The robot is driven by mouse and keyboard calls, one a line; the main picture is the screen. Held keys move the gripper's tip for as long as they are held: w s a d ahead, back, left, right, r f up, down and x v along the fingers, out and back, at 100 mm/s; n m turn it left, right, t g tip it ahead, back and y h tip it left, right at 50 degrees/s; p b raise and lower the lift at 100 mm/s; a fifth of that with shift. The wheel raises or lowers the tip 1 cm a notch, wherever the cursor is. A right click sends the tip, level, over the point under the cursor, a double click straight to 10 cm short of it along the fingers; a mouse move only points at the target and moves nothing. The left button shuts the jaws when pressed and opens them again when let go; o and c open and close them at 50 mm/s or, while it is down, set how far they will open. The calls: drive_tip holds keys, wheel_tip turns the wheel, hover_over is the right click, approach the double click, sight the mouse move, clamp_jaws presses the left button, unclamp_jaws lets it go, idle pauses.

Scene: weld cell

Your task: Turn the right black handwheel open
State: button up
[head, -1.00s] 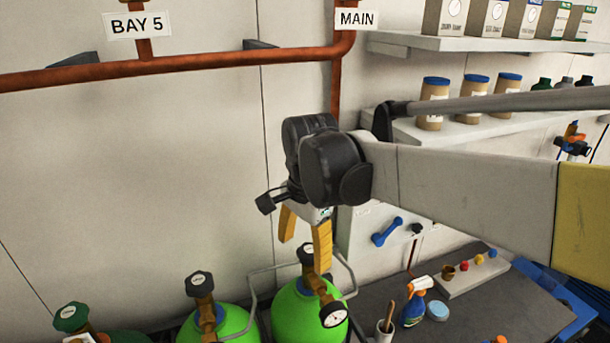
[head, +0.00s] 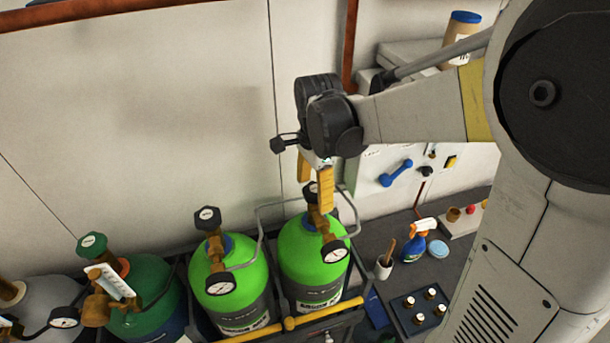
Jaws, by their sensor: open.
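Two bright green cylinders stand side by side. The right cylinder (head: 314,258) carries a brass valve topped by the right black handwheel (head: 312,192), partly hidden behind my gripper's near finger. My gripper (head: 315,196) is open, with two yellow fingers pointing down. In the picture its fingertips overlap the right handwheel; I cannot tell whether they are around it or above it, or touching. A round gauge (head: 334,250) sits on the right cylinder's valve. The left black handwheel (head: 208,218) tops the left bright green cylinder (head: 229,283) and is fully visible.
A dark green cylinder (head: 150,300) with a green handwheel (head: 92,245) and a tag stands left. A yellow rail (head: 262,332) crosses in front. The bench at right holds a spray bottle (head: 415,243), a cup (head: 384,267) and a tray (head: 407,322).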

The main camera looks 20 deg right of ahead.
drive_tip(key=shift+f, duration=0.15)
drive_tip(key=c, duration=1.2)
drive_tip(key=shift+n, duration=0.3)
drive_tip(key=n+b, duration=0.1)
drive_tip(key=n, duration=0.3)
drive_tip(key=shift+d+n+b, duration=0.1)
drive_tip(key=shift+n+b, duration=0.2)
drive_tip(key=n+b, duration=0.1)
drive_tip(key=n, duration=0.5)
drive_tip(key=shift+s, duration=0.1)
drive_tip(key=n+b, duration=0.1)
drive_tip(key=n, duration=0.5)
drive_tip(key=shift+d+n, duration=0.15)
drive_tip(key=shift+n, duration=0.15)
drive_tip(key=n+b, duration=0.1)
drive_tip(key=n, duration=0.5)
drive_tip(key=shift+d, duration=0.1)
